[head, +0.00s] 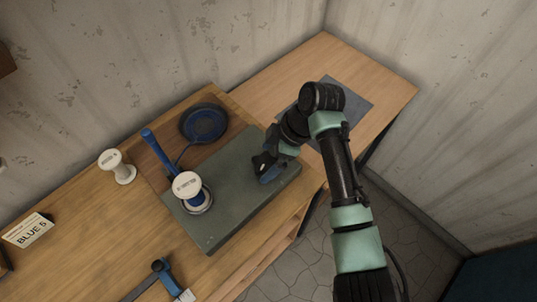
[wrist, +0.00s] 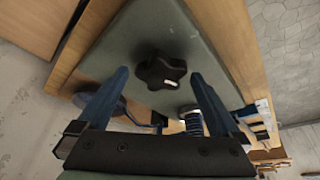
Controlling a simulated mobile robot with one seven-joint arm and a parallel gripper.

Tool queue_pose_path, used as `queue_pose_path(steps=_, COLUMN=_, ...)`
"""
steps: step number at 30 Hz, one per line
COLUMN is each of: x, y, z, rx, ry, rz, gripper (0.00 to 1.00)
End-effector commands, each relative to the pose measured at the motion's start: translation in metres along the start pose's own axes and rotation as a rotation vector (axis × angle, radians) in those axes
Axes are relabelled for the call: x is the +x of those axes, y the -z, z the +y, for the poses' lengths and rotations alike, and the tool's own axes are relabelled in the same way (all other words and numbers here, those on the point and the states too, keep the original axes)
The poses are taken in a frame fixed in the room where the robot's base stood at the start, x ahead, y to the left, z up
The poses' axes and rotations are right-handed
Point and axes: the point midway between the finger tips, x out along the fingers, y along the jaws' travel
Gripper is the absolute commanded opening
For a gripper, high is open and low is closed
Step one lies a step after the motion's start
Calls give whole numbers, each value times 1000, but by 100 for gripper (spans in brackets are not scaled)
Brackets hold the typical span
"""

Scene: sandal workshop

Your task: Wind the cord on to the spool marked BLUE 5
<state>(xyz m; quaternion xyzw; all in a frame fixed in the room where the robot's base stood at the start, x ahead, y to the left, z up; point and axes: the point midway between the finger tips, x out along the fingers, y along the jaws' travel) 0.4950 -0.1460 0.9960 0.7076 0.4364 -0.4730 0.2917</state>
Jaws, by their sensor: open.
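A spool with a white top (head: 187,185) stands on a ring at the left end of a grey-green slab (head: 235,195); its lettering is too small to read. It also shows in the wrist view (wrist: 193,122), with blue around its core. A coil of blue cord (head: 204,122) lies behind the slab, and a strand runs from it towards the spool. A black star knob (wrist: 160,71) sits on the slab's right part. My gripper (wrist: 158,76) is open, a blue finger on either side of the knob; contact cannot be told. In the head view my gripper (head: 267,171) is over the slab's right end.
A second white spool (head: 117,167) stands at the left. A blue handle (head: 155,148) rises behind the first spool. A card reading BLUE 5 (head: 30,230) stands at far left. A blue-and-black tool (head: 160,277) lies at the front edge. A dark mat (head: 352,103) lies at right.

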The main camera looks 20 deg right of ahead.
Motion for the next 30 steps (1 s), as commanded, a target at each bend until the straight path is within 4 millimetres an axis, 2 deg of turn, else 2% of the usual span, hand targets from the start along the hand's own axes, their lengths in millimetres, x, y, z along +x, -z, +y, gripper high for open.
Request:
queue_pose_path(steps=6, x=1, y=0, z=0, rx=0, ry=0, rz=0, gripper=100)
queue_pose_path(steps=7, x=1, y=0, z=0, rx=0, ry=0, rz=0, gripper=96)
queue_pose_path(steps=19, x=0, y=0, z=0, rx=0, ry=0, rz=0, gripper=24)
queue_pose_path(steps=30, x=-2, y=1, z=-1, rx=60, ry=-23, rz=2, gripper=24)
